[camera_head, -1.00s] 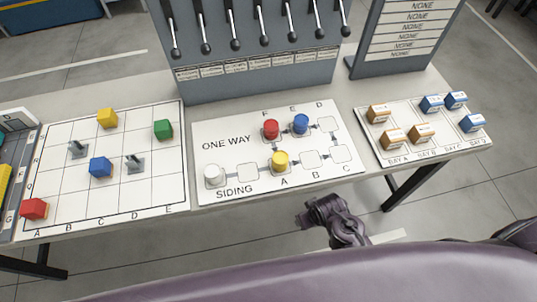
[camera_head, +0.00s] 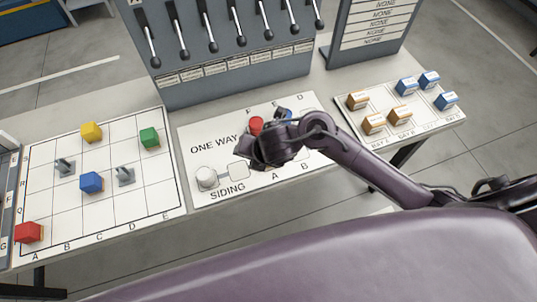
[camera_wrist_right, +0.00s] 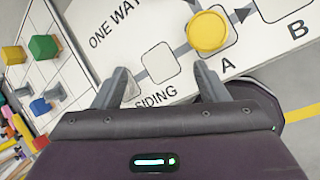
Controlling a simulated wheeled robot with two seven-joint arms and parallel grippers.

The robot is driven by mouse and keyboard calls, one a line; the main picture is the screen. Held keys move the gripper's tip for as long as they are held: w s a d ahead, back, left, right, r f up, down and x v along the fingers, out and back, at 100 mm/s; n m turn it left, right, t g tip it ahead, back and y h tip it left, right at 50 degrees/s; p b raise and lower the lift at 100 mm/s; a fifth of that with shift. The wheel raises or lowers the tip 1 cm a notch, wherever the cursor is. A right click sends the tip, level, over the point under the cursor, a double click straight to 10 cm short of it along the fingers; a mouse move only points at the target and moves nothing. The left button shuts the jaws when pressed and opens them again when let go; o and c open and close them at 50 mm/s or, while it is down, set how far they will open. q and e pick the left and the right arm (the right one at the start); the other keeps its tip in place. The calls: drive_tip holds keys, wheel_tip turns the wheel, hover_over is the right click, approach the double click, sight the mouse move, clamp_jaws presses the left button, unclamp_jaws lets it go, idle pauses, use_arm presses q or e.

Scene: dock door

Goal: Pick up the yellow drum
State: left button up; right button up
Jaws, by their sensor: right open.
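The yellow drum (camera_wrist_right: 207,32) stands on the white ONE WAY board (camera_head: 200,125), on the square marked A in the right wrist view. In the head view my right gripper and forearm hide it. My right gripper (camera_head: 255,152) is over the board. In the right wrist view the right gripper (camera_wrist_right: 163,80) is open and empty. The drum lies beyond its fingertips, in line with the right finger rather than centred between the two. My left gripper is not in view.
On the board, a red drum (camera_head: 256,125) and a partly hidden blue drum (camera_head: 285,113) stand behind my gripper. A white drum (camera_head: 206,177) stands at the left. A lever panel (camera_head: 225,75) rises behind. A grid board (camera_head: 60,215) with cubes lies left.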

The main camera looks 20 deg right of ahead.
drive_tip(key=d+n, duration=0.1)
drive_tip(key=n, duration=0.1)
drive_tip(key=d+n, duration=0.2)
drive_tip(key=n, duration=0.1)
drive_tip(key=d+n+h, duration=0.1)
drive_tip(key=n, duration=0.1)
drive_tip(key=shift+w+d+f+g, duration=0.1)
drive_tip(key=shift+w+d+g, duration=0.2)
drive_tip(key=shift+w+g, duration=0.1)
drive_tip(key=shift+w+d+f+n+b, duration=0.1)
drive_tip(key=shift+d+f+n+b, duration=0.1)
drive_tip(key=shift+f+n+b, duration=0.45)
drive_tip(key=shift+x, duration=0.8)
drive_tip(key=f, duration=0.3)
drive_tip(key=shift+w+d+f, duration=0.25)
drive_tip(key=shift+w, duration=0.15)
drive_tip(key=shift+w+f, duration=0.3)
drive_tip(key=shift+f, duration=0.25)
drive_tip(key=c, duration=1.1)
